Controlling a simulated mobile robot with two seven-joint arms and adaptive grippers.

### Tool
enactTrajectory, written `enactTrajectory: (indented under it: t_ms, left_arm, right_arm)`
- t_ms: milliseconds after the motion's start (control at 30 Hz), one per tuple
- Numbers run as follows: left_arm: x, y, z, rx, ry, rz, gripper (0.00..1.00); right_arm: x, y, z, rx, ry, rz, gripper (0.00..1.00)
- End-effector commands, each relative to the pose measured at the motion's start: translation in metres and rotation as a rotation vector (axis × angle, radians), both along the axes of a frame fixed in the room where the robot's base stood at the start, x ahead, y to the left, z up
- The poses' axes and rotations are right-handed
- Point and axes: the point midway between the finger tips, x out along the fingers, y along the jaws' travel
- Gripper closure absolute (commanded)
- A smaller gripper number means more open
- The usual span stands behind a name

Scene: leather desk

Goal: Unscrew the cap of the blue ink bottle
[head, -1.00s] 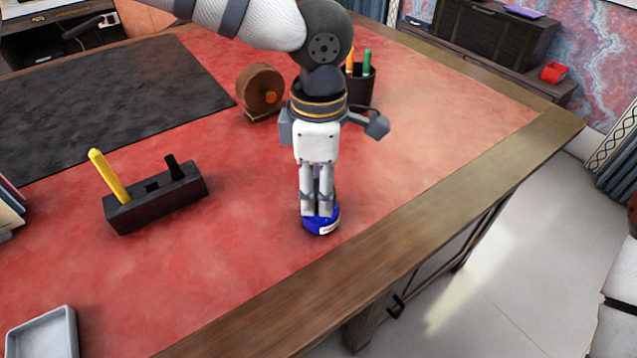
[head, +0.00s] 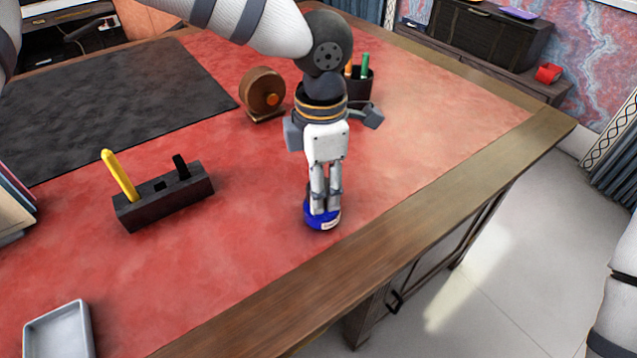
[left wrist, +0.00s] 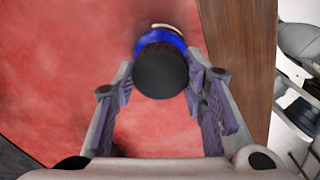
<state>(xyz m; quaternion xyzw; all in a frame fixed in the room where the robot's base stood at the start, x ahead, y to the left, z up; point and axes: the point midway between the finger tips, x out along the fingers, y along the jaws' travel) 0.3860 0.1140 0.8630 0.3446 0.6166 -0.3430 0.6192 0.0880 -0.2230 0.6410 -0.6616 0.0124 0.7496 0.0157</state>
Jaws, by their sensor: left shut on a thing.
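The blue ink bottle (head: 322,224) stands upright on the red leather desk top, near the wooden front edge. It also shows in the left wrist view (left wrist: 150,42), with its round black cap (left wrist: 160,70) towards the camera. My left gripper (head: 324,206) points straight down over the bottle. Its two fingers are shut on the cap from both sides, as the left wrist view (left wrist: 162,78) shows. In the head view the fingers hide the cap. Part of my right arm shows at the right edge, but its gripper is out of view.
A black block (head: 165,198) with a yellow pen stands left of the bottle. A wooden wheel-shaped item (head: 262,90) and a dark pen cup (head: 360,84) stand behind. A grey tray (head: 62,335) lies front left, a dark desk mat (head: 110,105) back left. The leather right of the bottle is clear.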

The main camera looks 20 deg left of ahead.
Motion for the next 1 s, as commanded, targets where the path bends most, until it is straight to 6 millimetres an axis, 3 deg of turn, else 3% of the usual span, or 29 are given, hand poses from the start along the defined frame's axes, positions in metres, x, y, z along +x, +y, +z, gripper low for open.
enactTrajectory:
  t_ms: [167,1000]
  left_arm:
    - [-0.002,0.000,-0.003,0.001,0.010,0.010,0.87]
    - [0.000,0.000,0.029,0.001,0.003,0.008,0.87]
  right_arm:
    - [-0.001,0.000,-0.001,0.000,0.002,0.000,0.60]
    - [0.000,0.000,0.000,0.000,-0.001,0.000,0.60]
